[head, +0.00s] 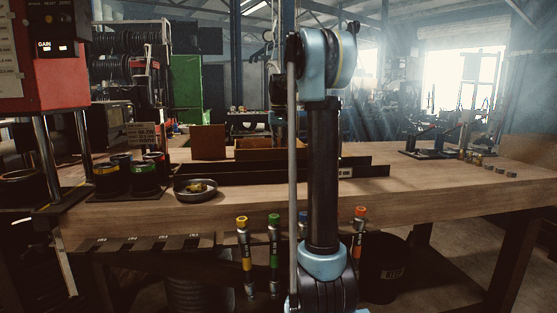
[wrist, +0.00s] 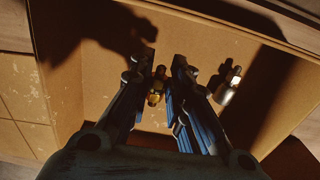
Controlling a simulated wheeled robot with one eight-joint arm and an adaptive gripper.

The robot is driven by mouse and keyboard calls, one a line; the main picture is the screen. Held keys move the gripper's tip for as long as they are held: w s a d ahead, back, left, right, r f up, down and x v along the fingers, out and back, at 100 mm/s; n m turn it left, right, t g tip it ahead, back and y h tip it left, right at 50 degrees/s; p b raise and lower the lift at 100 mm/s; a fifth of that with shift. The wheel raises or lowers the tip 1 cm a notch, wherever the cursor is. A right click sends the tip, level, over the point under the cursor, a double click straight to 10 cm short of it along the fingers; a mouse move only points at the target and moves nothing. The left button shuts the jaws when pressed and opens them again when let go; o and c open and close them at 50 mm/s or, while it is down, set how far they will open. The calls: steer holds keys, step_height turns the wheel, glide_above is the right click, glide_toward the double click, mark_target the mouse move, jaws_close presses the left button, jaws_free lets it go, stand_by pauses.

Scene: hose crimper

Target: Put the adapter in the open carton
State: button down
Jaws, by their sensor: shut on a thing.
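In the wrist view my gripper (wrist: 164,68) points down into the open carton (wrist: 60,95), over its cardboard floor. It is shut on a small brass-coloured adapter (wrist: 155,93), which shows between the fingers, close to the left one. How far the adapter is above the floor I cannot tell. A silvery fitting (wrist: 230,86) with a pale band lies in the carton to the right of the fingers. In the head view the carton (head: 262,154) stands on the bench with a raised flap at its left; my arm hides part of it, and the adapter cannot be seen.
A long dark rail (head: 220,175) runs along the bench in front of the carton. A round metal dish (head: 195,190) with small brass pieces stands front left, next to several dark cans (head: 143,179). A red machine (head: 40,60) stands at far left. The bench's right middle is clear.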

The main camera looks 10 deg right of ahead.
steer(key=shift+f, duration=2.15)
steer(key=shift+f, duration=0.1)
steer(key=c, duration=1.5)
jaws_free()
step_height(320, 180, up, 12)
steer(key=shift+r, duration=0.15)
